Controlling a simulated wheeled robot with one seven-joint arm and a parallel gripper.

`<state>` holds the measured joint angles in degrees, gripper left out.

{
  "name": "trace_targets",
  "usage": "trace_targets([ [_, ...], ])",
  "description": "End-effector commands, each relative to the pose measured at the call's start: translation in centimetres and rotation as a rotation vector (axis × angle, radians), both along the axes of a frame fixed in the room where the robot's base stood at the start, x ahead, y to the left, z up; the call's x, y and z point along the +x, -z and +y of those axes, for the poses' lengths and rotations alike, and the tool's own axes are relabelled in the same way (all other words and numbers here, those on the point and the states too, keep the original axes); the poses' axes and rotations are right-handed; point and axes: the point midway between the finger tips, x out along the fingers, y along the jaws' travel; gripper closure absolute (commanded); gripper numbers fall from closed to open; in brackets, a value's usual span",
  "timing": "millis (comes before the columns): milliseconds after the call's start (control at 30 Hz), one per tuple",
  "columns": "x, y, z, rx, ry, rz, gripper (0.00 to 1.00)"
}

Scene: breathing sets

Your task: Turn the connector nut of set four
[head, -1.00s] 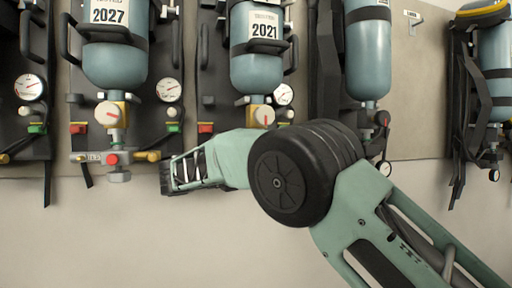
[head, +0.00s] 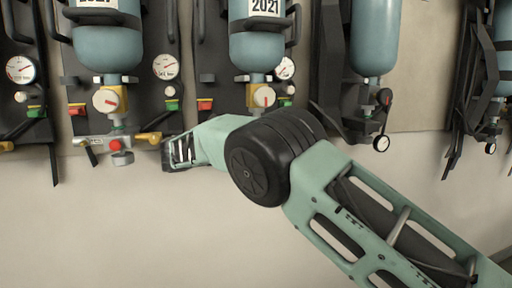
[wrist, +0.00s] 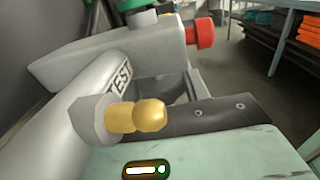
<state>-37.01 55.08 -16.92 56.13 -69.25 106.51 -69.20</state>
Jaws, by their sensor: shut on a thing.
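My gripper (head: 172,154) is low on the wall in the head view, at the right end of a grey connector (head: 98,144) with a red button and brass ends. The arm hides the lower part of the neighbouring set marked 2021 (head: 264,8). In the wrist view a grey cylinder marked TEST (wrist: 118,78) ends in a grey hexagonal nut (wrist: 90,118) and a rounded brass tip (wrist: 140,116), close to a dark jaw. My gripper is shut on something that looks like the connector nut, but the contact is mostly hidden. No set number is readable.
Neighbouring sets with gauges (head: 166,66) and blue-grey bottles (head: 376,40) hang close on both sides. The wall below is bare. The wrist view shows a red knob (wrist: 205,33) behind the fitting and a shelf with orange items (wrist: 308,28) far right.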

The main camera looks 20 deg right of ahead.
Motion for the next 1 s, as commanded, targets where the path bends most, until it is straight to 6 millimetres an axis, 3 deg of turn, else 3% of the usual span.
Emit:
trace_targets([
  [100,-0.07,0.39,0.09,0.001,0.001,0.007,0.77],
  [133,-0.08,0.38,0.10,0.001,0.001,0.007,0.46],
  [200,-0.06,0.35,0.10,0.002,0.001,0.006,0.33],
  [1000,-0.02,0.78,-0.05,0.003,-0.085,0.000,0.33],
])
